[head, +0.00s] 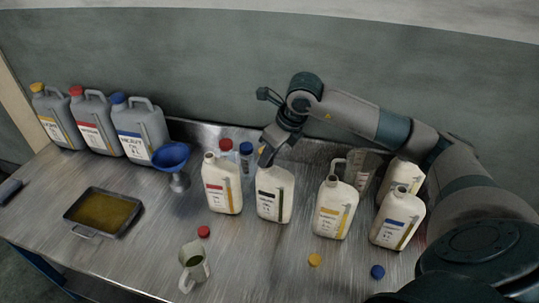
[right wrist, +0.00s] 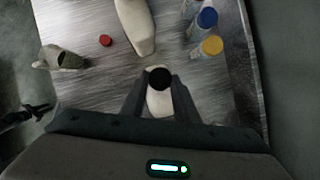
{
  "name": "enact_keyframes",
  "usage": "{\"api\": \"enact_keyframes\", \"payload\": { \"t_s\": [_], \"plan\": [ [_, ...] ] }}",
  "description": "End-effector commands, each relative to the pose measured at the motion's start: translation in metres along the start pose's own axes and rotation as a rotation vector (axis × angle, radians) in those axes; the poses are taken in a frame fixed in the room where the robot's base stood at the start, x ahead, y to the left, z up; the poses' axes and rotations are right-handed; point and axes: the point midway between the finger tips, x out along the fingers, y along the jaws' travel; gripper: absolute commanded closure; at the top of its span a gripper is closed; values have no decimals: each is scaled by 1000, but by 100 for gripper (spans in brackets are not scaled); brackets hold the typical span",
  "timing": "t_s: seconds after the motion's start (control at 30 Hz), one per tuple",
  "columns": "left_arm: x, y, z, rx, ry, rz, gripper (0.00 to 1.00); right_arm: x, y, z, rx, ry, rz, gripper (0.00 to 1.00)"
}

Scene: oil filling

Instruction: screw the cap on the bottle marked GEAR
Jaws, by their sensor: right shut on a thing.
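A cream bottle with a black label (head: 273,195) stands upright in the middle of the table; its lettering is too small to read. My right gripper (head: 266,156) is directly over its top, pointing down. In the right wrist view, my right gripper (right wrist: 159,84) is shut on a black cap (right wrist: 159,78), with the white bottle (right wrist: 158,104) under it. The fingers hide the neck, so I cannot tell whether cap and neck touch. A dark shape (right wrist: 22,116) at the left edge of the wrist view may be my left gripper; its jaws are unclear.
A red-label bottle (head: 222,187) stands close on the left, a yellow-label bottle (head: 335,210) to the right. Small capped bottles (head: 246,158) stand behind. Loose red (head: 204,232), yellow (head: 314,259) and blue (head: 377,272) caps and a jug (head: 193,266) are in front.

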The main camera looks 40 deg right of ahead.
Motion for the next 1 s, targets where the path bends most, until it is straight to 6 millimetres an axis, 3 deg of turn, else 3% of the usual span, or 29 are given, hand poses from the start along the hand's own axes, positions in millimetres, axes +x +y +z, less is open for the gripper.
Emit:
{"api": "enact_keyframes", "payload": {
  "t_s": [0.33, 0.37, 0.43, 0.47, 0.83, 1.0],
  "plan": [
    [7, 0, 1, 0, 0, 0, 77, 4, 0, -2, 0, 0, 0, 93],
    [6, 0, 1, 0, 0, 0, 77, 4, 0, -2, 0, 0, 0, 70],
    [6, 0, 1, 0, 0, 0, 77, 3, 0, -1, 0, 0, 0, 54],
    [6, 0, 1, 0, 0, 0, 77, 3, 0, -1, 0, 0, 0, 51],
    [7, 0, 1, 0, 0, 0, 77, 2, 0, -1, 0, -1, 0, 51],
    [11, 0, 1, 0, 0, 0, 77, -8, -1, 0, 0, -4, -1, 51]
  ]
}}
